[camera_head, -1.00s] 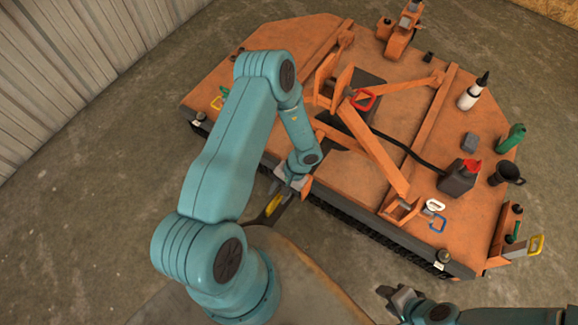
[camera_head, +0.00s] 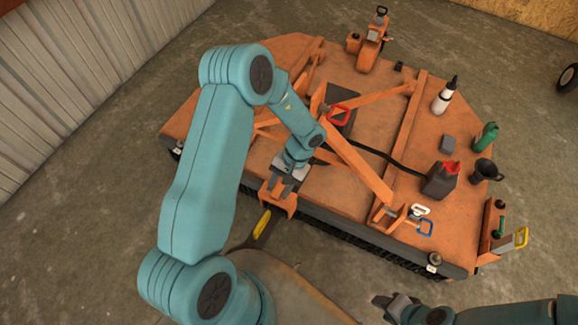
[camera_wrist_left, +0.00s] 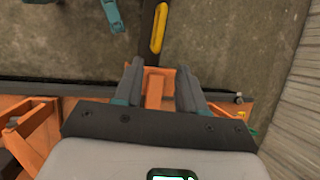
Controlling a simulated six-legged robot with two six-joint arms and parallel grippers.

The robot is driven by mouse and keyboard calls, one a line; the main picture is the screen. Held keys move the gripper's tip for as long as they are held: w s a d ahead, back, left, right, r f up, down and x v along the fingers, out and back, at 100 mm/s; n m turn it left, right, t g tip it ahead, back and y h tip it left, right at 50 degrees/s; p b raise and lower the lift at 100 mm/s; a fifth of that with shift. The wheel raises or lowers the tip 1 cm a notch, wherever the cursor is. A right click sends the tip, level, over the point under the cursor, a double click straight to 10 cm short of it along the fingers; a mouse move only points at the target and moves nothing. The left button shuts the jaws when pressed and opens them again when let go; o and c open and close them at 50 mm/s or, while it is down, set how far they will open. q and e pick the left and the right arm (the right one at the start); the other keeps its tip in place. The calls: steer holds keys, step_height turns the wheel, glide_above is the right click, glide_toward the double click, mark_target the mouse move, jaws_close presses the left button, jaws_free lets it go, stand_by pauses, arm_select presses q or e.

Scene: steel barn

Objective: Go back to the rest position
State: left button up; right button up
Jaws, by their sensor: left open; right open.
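My left gripper (camera_head: 281,188) is open, at the near edge of the orange mower deck (camera_head: 330,188). Its fingers overlap an orange bracket (camera_head: 277,203) on that edge. In the left wrist view the two fingers (camera_wrist_left: 160,84) are spread apart with the bracket (camera_wrist_left: 154,92) showing between them. Nothing is held, and I cannot tell if the fingers touch the bracket. A dark bar with a yellow handle (camera_head: 262,222) lies between the deck and my base; the handle also shows in the left wrist view (camera_wrist_left: 158,28). My right gripper (camera_head: 386,304) is open and empty at the bottom, clear of the deck.
A corrugated wall (camera_head: 50,100) stands left.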

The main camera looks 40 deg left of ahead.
arm_select(q)
steer(key=s+d+f+t+h, duration=0.1)
steer(key=s+d+t+h, duration=0.1)
steer(key=d, duration=0.6)
steer(key=s+d+f+t+h, duration=0.2)
steer(key=s+d, duration=0.4)
steer(key=d, duration=0.3)
steer(key=shift+m+t+h, duration=0.3)
steer(key=shift+t+h, duration=0.2)
steer(key=shift+t, duration=0.4)
